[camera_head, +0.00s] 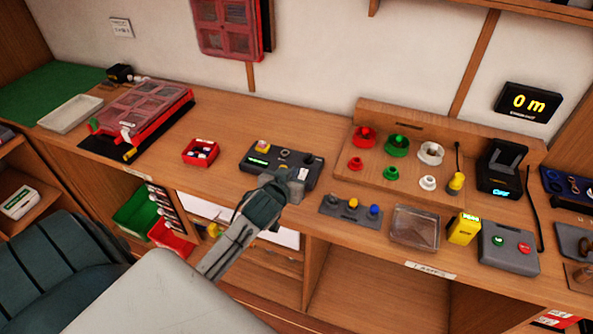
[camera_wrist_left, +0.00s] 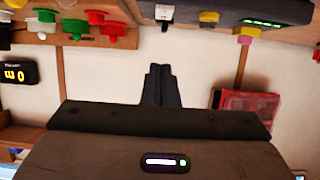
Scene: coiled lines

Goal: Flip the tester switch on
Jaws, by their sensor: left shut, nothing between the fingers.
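The tester appears to be the dark box (camera_head: 283,170) at mid-counter, with a lit green strip, a yellow-and-pink part, a ring and a black knob on top. In the left wrist view, which is upside down, its dark body (camera_wrist_left: 220,10) is at the top, with a small white part (camera_wrist_left: 165,13) at its edge. I cannot tell for sure which part is the switch. My left gripper (camera_head: 294,184) is at the tester's front edge and hides part of it. In the wrist view its fingers (camera_wrist_left: 161,72) are closed together, empty, pointing toward the white part with a gap visible.
A red bin (camera_head: 201,152) stands left of the tester. A strip with coloured knobs (camera_head: 351,211), a clear tray (camera_head: 415,228) and a grey box with green and red buttons (camera_head: 509,249) are to the right.

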